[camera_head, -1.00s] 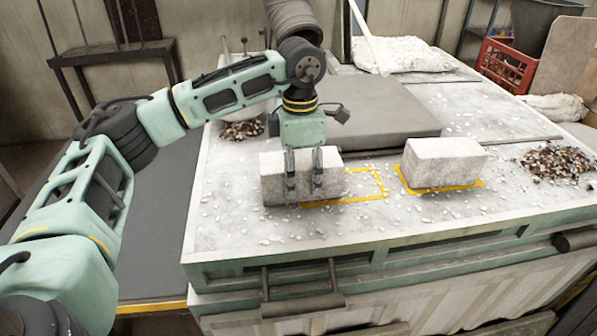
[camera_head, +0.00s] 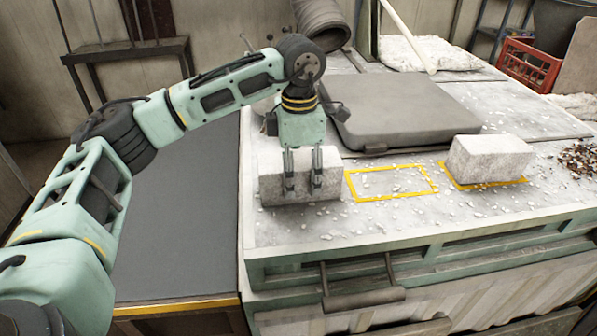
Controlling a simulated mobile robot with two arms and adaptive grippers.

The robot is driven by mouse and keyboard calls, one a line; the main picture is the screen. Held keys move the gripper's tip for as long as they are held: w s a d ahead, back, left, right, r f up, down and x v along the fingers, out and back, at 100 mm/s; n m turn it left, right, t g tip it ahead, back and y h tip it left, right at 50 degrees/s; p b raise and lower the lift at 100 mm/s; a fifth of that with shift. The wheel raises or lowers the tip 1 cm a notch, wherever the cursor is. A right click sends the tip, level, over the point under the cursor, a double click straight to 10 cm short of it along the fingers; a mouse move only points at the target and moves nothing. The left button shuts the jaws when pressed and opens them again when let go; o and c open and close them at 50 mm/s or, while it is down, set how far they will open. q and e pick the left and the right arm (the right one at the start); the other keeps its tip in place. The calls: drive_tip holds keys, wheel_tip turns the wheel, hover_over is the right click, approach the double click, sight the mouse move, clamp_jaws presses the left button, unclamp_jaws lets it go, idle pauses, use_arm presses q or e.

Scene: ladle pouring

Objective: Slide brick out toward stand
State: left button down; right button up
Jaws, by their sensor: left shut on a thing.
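A pale grey, rough brick (camera_head: 272,180) stands on the light bench top (camera_head: 350,221), close to the bench's left edge. My left gripper (camera_head: 304,187) points down and is shut on the brick, its fingers in front of the near face. The brick is left of an empty yellow outline (camera_head: 394,195), clear of it. No object named as a stand is certain; a dark flat surface (camera_head: 180,200) lies left of the bench. My right gripper is not in view.
A second brick (camera_head: 490,159) sits on another yellow outline at the right. A dark grey slab (camera_head: 400,112) lies behind. White chips are scattered on the bench, and a brown gravel pile (camera_head: 580,160) is at far right. The dark surface at left is bare.

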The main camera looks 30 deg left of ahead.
use_arm(q)
drive_tip(key=shift+s+a, duration=0.3)
drive_tip(key=shift+a, duration=0.15)
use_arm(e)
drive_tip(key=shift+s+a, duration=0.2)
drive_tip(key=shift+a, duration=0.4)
use_arm(q)
drive_tip(key=shift+d, duration=0.1)
drive_tip(key=c, duration=0.5)
unclamp_jaws()
drive_tip(key=shift+w, duration=0.1)
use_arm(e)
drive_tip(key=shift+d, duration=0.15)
use_arm(q)
wheel_tip(320, 180, up, 12)
